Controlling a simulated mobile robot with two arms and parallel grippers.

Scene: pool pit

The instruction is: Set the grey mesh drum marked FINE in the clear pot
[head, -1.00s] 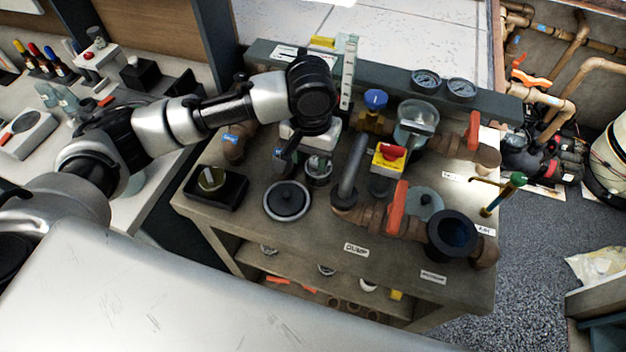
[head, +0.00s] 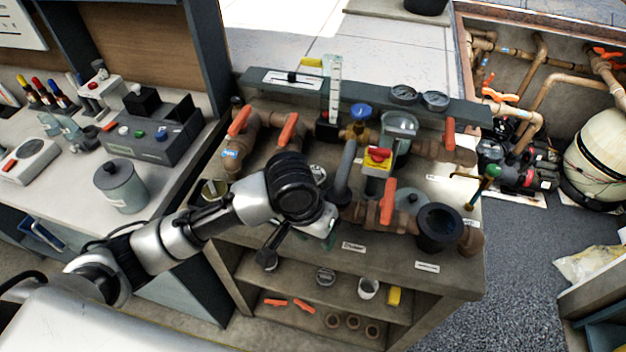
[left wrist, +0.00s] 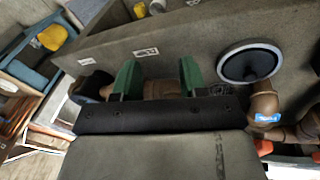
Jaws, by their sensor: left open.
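The clear pot (head: 398,128) stands at the back right of the bench in the head view, among brown pipes. A grey cylinder that may be a mesh drum (head: 325,276) sits on the shelf under the bench; I cannot read FINE on it. My left gripper shows in the left wrist view (left wrist: 158,70) with two green fingers apart and nothing held. A brown pipe shows beyond and between the fingers; I cannot tell the gap. In the head view, my left wrist is over the bench's front middle and hides part of its top. My right gripper is out of view.
A dark open cup (head: 438,226) and a clear lid (head: 412,200) are at the right of the bench. Orange-handled valves (head: 388,200) and a yellow-red switch (head: 377,158) stand between. A white cup (head: 368,289) is on the shelf. A lidded jar (head: 120,185) stands on the left counter.

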